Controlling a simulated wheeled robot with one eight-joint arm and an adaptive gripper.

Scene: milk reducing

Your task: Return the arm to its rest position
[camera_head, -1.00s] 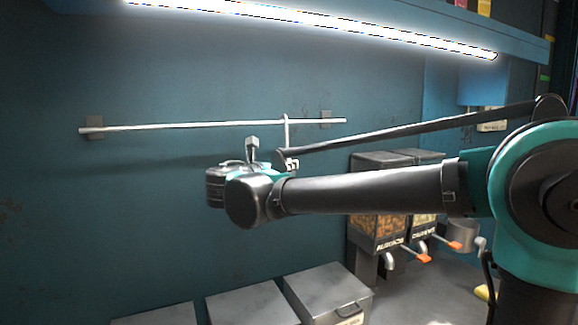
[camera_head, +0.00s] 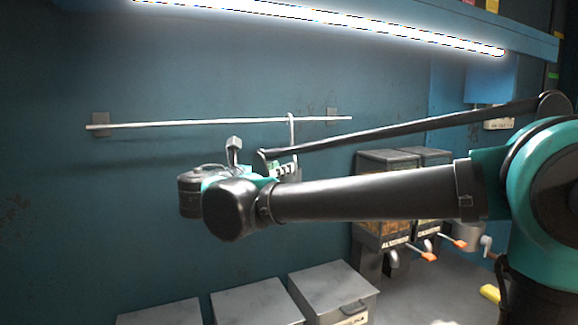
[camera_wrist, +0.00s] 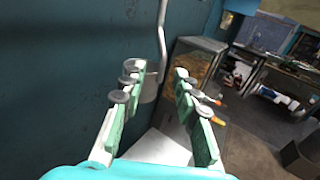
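My arm stretches across the head view from the right, and its wrist end is in front of the blue wall. My gripper (camera_head: 286,168) is partly hidden behind the wrist there. In the wrist view my gripper (camera_wrist: 159,68) has its two green-and-white fingers spread apart, with nothing held between them. A pale hanging utensil (camera_wrist: 162,35) with a grey cup-like lower end shows beyond the fingers, apart from them as far as I can tell. It hangs from the wall rail (camera_head: 200,124) in the head view.
Food dispensers (camera_head: 385,165) with orange-tipped levers stand behind my forearm; one also shows in the wrist view (camera_wrist: 198,60). Grey lidded containers (camera_head: 333,283) line the counter below. A lit lamp (camera_head: 330,22) runs under the shelf above. The wall area left of my wrist is clear.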

